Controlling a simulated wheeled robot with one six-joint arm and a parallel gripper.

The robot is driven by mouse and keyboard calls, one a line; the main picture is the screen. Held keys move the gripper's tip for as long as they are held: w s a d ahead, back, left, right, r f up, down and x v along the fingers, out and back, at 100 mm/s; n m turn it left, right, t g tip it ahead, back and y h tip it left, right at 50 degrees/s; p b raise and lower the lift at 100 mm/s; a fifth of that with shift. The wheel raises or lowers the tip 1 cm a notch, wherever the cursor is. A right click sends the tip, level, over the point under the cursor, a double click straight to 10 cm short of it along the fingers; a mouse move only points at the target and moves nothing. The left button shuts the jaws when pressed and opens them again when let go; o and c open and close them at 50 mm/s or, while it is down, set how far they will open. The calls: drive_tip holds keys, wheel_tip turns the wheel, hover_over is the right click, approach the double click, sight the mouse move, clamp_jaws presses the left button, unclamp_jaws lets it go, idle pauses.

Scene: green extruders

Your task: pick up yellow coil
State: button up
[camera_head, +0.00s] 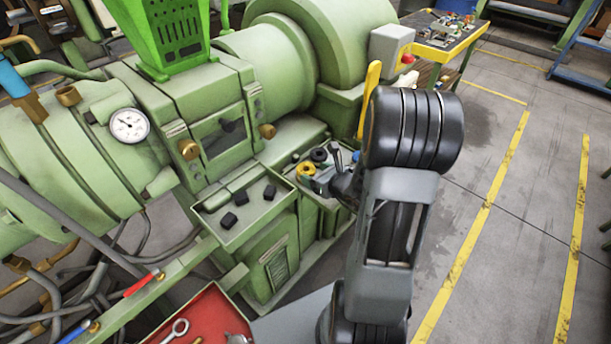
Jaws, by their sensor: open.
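A small yellow coil (305,169) lies on the small green side tray (325,203) of the machine, near the middle of the head view. A black coil (319,154) lies close behind it. My gripper (334,167) is open, just to the right of the yellow coil and apart from it in the picture. My arm hides the right part of this tray. I cannot tell the gripper's exact height above the tray.
Another green tray (228,237) with several black blocks stands to the left. A red tray (208,312) with wrenches is at the front. The large green extruder (215,115) rises behind. A gauge (129,125) sits on it. The floor at right is clear.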

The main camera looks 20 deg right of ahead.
sight(310, 172)
drive_tip(key=shift+p+x, duration=0.35)
drive_tip(key=shift+x, duration=2.4)
drive_tip(key=shift+s+f, duration=0.1)
drive_tip(key=c, duration=0.6)
